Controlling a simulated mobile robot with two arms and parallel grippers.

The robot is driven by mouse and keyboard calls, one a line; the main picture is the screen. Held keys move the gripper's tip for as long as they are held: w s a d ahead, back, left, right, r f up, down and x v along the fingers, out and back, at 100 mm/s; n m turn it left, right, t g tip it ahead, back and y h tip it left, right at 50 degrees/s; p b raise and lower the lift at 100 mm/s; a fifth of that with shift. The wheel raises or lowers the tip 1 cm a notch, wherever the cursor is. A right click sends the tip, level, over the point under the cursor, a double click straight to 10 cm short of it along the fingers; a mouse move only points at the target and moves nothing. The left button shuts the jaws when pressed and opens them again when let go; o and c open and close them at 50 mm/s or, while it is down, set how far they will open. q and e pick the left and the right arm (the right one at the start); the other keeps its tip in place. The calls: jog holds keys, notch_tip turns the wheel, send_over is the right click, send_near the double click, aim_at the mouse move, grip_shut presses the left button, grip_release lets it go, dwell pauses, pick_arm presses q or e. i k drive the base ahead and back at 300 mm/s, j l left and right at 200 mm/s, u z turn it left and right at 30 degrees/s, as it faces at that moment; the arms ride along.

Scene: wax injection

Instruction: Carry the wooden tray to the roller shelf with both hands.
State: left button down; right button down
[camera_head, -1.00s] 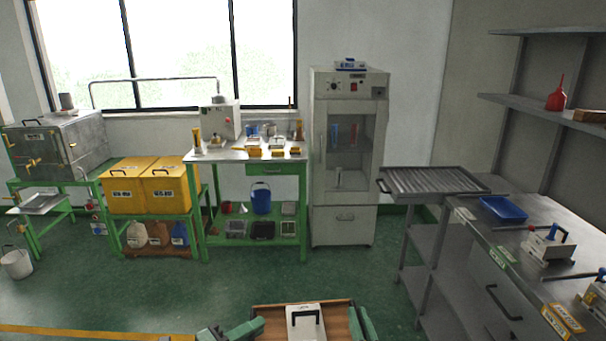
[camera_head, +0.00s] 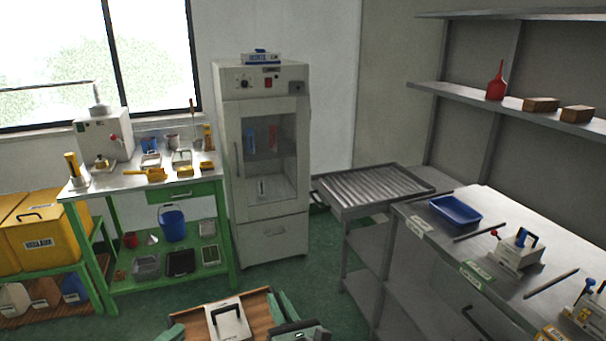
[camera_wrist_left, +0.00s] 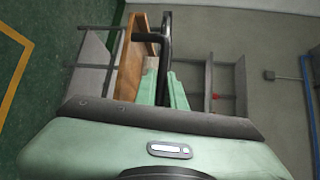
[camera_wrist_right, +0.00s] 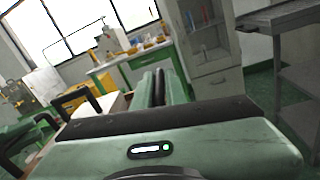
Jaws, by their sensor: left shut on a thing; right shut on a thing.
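The wooden tray (camera_head: 262,306) is at the bottom of the head view, partly cut off. A light grey block with a dark handle (camera_head: 228,322) rests on it. My left gripper (camera_head: 174,333) is at the tray's left side, mostly out of the head view; the left wrist view shows it shut at the tray's wooden side (camera_wrist_left: 131,62). My right gripper (camera_head: 284,308) is shut at the tray's right side. The roller shelf (camera_head: 372,187), a grey rack with a ribbed top, stands ahead to the right, apart from the tray.
A metal workbench (camera_head: 500,240) with a blue bin (camera_head: 455,210) and clamped moulds adjoins the roller shelf on the right. A white cabinet (camera_head: 265,160) stands behind. A green table (camera_head: 145,185) and yellow boxes (camera_head: 45,235) are left. Green floor lies between.

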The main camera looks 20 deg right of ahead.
aim_at(372, 184)
jog(key=i, duration=2.15)
jog(key=i+z, duration=0.25)
jog(key=i+j+z, duration=0.15)
jog(key=i+z, duration=0.15)
jog(key=l+z, duration=0.15)
jog(key=z, duration=0.9)
jog(key=i+l, duration=0.2)
jog(key=l, duration=0.15)
jog(key=i+l, duration=0.2)
jog(key=l, duration=0.15)
jog(key=i+l, duration=0.2)
jog(key=l, duration=0.15)
